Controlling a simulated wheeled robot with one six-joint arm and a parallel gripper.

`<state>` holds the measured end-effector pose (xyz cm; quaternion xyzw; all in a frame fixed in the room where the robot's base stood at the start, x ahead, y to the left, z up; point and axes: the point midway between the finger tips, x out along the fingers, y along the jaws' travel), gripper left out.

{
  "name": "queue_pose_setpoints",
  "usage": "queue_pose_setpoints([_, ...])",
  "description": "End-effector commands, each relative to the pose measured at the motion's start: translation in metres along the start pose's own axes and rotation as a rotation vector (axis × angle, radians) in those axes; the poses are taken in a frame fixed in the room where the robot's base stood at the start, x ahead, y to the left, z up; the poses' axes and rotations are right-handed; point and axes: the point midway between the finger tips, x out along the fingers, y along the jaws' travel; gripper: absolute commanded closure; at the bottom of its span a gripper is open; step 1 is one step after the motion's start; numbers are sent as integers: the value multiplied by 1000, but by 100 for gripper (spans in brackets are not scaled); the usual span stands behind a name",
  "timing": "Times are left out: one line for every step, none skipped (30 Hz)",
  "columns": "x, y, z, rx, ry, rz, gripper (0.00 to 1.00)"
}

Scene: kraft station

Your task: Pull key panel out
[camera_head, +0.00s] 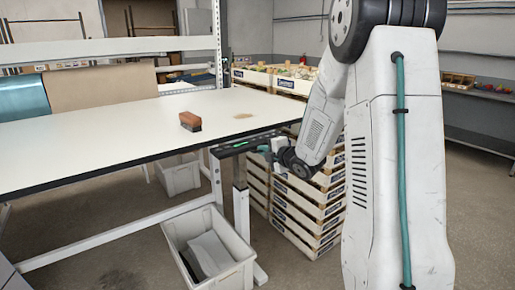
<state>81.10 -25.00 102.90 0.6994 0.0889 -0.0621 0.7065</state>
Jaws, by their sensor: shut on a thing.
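The key panel (238,147) appears as a dark, narrow, flat piece with small green marks. It juts out from under the right end of the white table (110,123), just below the tabletop edge. My gripper (264,150) is at the right part of this panel, beside the table's corner leg. Its jaws are shut on the panel. The fingertips are small and partly hidden, so the exact grip spot is unclear. The panel's inner end is hidden beneath the tabletop.
A brush-like brown block (190,121) lies on the table. A grey bin (208,248) stands on the floor below the panel, and another bin (178,176) stands farther back. Stacked crates (306,216) stand close behind my gripper. Open floor lies in front of the table.

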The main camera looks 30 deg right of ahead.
Motion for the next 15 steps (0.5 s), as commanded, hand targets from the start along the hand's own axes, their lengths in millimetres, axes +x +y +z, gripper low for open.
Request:
queue_pose_setpoints([-6,-1,2,2,-7,-1,100])
queue_pose_setpoints([-8,-2,2,2,-7,-1,100])
queue_pose_setpoints([-9,-2,1,3,-6,-1,100])
queue_pose_setpoints([-10,-2,0,3,-5,-1,100])
queue_pose_setpoints([-10,-2,0,2,-5,-1,100])
queue_pose_setpoints([-10,-2,0,2,-5,-1,100])
queue_pose_setpoints([-9,-2,-1,2,-4,-1,100])
queue_pose_setpoints([-9,-2,-1,3,-4,-1,100])
queue_pose_setpoints([-9,-2,-1,3,-4,-1,100])
queue_pose_setpoints([-9,-2,-1,2,-4,-1,100])
queue_pose_setpoints([-9,-2,-1,3,-4,-1,100])
queue_pose_setpoints([-9,-2,-1,3,-4,-1,87])
queue_pose_setpoints([-9,-2,-1,3,-4,-1,84])
queue_pose_setpoints([-9,-2,-1,2,-4,-1,84])
queue_pose_setpoints([-9,-2,-1,2,-3,0,84])
